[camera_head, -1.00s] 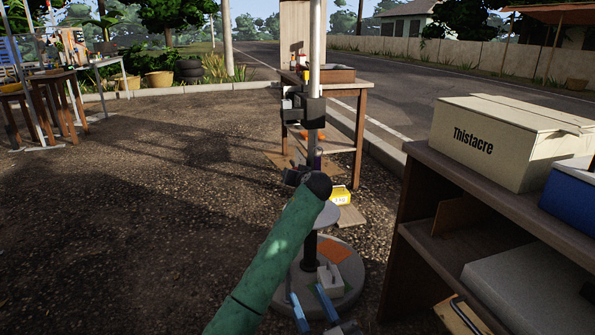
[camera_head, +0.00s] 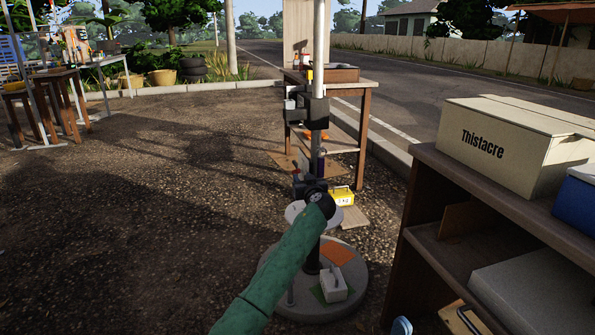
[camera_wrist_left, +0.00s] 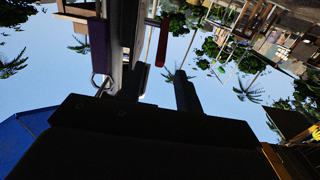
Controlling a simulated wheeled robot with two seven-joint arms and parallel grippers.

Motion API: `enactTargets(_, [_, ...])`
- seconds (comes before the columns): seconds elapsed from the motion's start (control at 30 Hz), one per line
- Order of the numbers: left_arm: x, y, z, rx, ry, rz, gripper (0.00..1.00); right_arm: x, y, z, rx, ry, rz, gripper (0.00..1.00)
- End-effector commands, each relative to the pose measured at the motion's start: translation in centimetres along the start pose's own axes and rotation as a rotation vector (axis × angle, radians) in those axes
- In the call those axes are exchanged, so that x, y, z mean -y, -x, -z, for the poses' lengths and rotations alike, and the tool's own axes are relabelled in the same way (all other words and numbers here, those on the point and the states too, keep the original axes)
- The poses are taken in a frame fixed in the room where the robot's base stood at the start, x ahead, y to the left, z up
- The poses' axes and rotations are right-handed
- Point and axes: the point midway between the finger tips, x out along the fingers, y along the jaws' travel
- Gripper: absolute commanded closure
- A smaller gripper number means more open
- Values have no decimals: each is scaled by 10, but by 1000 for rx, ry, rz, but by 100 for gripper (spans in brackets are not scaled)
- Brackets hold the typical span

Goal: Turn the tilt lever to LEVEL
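The pole (camera_head: 319,95) stands on a round grey base. A red lever handle (camera_wrist_left: 160,48) shows in the left wrist view, which is upside down; I take it for the tilt lever. In the head view it is small and partly lost against the pole fittings. My left gripper (camera_head: 302,181), black at the end of the green-sleeved arm, is beside the pole below the black clamp. In the left wrist view its two fingers (camera_wrist_left: 158,82) are apart. The red handle appears between their tips, without visible contact.
The round base (camera_head: 350,262) carries a white block (camera_head: 333,286) and coloured patches. A yellow box (camera_head: 342,196) lies behind the pole. A wooden table (camera_head: 365,84) stands beyond.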

Motion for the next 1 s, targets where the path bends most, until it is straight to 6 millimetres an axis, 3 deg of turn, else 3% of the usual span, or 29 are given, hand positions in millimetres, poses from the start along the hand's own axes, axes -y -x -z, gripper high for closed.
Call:
enactTargets(0.6, [0,-67,-1,0,0,1,65,4,22,-4,27,12,27,64])
enactTargets(1.0, [0,-77,0,1,1,1,65,5,25,-5,35,14,32,64])
